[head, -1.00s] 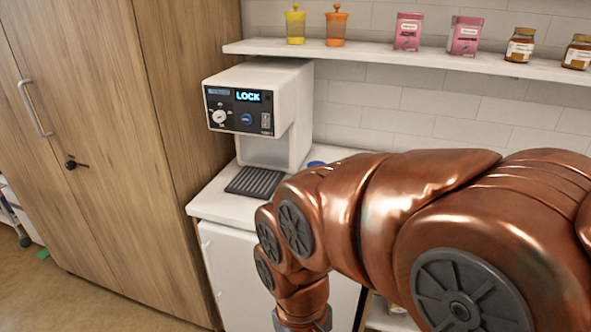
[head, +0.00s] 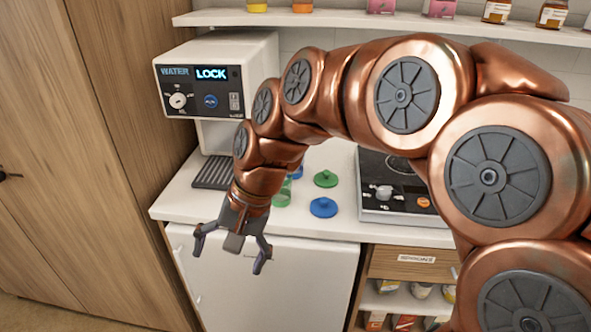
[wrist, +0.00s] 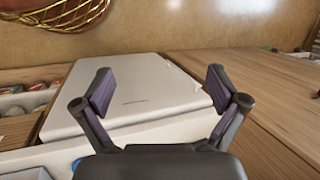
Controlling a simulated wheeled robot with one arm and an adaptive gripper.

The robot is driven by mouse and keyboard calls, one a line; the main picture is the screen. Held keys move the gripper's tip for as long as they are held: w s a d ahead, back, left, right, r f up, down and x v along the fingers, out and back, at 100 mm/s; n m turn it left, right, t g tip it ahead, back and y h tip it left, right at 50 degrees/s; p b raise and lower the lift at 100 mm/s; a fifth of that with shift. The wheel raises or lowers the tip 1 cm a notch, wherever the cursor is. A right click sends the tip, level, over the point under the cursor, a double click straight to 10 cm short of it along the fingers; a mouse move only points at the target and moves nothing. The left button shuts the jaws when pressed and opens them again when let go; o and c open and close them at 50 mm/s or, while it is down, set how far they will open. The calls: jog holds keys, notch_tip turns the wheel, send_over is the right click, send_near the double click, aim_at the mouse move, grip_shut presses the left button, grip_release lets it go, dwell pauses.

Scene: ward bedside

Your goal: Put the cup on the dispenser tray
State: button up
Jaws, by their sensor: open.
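A green see-through cup (head: 282,194) stands on the white counter, partly hidden behind my arm in the head view. The dispenser tray (head: 211,173) is a dark ribbed grille at the foot of the white dispenser (head: 180,62), whose display reads "WATER" and "LOCK". My arm hides part of the dispenser. My gripper (head: 230,258) points down in front of the counter's front edge, apart from the cup and tray. It is open and empty. In the wrist view its two fingers (wrist: 158,90) are spread wide with nothing between them.
A green lid (head: 326,178) and a blue lid (head: 323,207) lie on the counter (head: 340,226) right of the cup. A dark-topped appliance (head: 400,200) stands farther right. A tall wooden cabinet (head: 90,130) bounds the left. A shelf (head: 330,20) with jars runs above.

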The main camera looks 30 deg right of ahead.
jog(key=w+d+r+m+t+y+b, duration=0.25)
jog(key=w+d+m, duration=0.35)
jog(key=w, duration=0.4)
jog(key=w+d+r+m+t+y+b, duration=0.25)
jog(key=w+d+m, duration=0.25)
jog(key=w, duration=0.4)
jog(key=w+d+f+m+t+h+b, duration=0.15)
jog(key=d+m, duration=0.25)
jog(key=d, duration=0.5)
jog(key=w+d+m+t+h+b, duration=0.1)
jog(key=w+d+m+t, duration=0.2)
jog(key=d+m, duration=0.35)
jog(key=w+d+f+m+t+h+b, duration=0.1)
jog(key=w+d+m+t, duration=0.15)
jog(key=d, duration=0.85)
jog(key=shift+y, duration=0.25)
jog(key=f, duration=0.7)
jog(key=shift+s+a+f, duration=0.1)
jog(key=shift+s+a, duration=0.1)
jog(key=shift+s, duration=0.15)
jog(key=shift+p+x, duration=0.35)
jog(key=shift+x, duration=3.45)
jog(key=shift+c, duration=0.4)
